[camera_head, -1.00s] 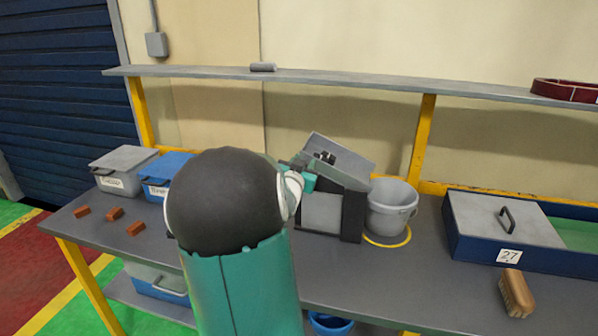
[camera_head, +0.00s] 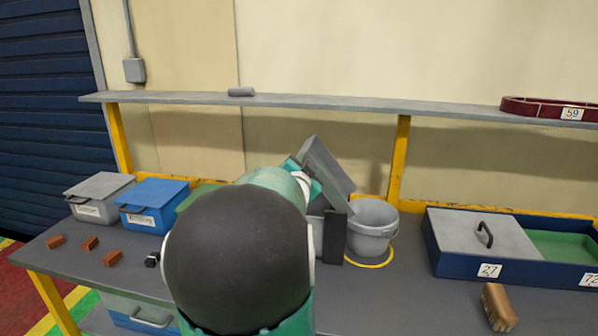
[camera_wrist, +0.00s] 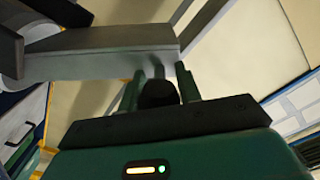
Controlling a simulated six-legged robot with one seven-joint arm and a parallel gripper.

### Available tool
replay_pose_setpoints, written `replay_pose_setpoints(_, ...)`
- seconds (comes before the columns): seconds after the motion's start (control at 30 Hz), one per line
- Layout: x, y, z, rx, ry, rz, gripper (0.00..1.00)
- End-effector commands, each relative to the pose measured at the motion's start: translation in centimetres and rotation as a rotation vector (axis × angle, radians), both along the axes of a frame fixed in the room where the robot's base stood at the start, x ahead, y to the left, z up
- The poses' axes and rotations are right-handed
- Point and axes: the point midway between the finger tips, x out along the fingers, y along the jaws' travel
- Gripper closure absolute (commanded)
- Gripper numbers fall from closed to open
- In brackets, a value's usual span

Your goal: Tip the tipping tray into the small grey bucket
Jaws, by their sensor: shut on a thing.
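The grey tipping tray (camera_head: 328,172) is tilted steeply on its stand (camera_head: 332,236), its lower edge sloping right toward the small grey bucket (camera_head: 372,232). The bucket stands upright inside a yellow ring on the bench, right beside the stand. My gripper (camera_head: 303,183) is at the tray's left side, partly hidden by my arm. In the wrist view my gripper (camera_wrist: 160,85) is shut on a dark piece at the edge of the tray (camera_wrist: 95,58). The tray's inside and the bucket's bottom are not clearly visible.
A grey lidded box (camera_head: 100,198) and a blue lidded box (camera_head: 150,204) stand at left, with several brown blocks (camera_head: 89,244) in front. A navy case (camera_head: 500,262) and a brush (camera_head: 498,307) are at right. A shelf (camera_head: 440,112) runs above the bench.

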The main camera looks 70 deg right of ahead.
Motion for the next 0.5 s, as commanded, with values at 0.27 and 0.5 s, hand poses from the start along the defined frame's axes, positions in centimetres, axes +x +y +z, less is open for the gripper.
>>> replay_pose_setpoints(0.27,-1.2,-0.2,0.9,0.014,-0.089,0.0,1.0)
replay_pose_setpoints(0.5,-1.6,-0.2,1.2,0.021,-0.126,0.001,1.0)
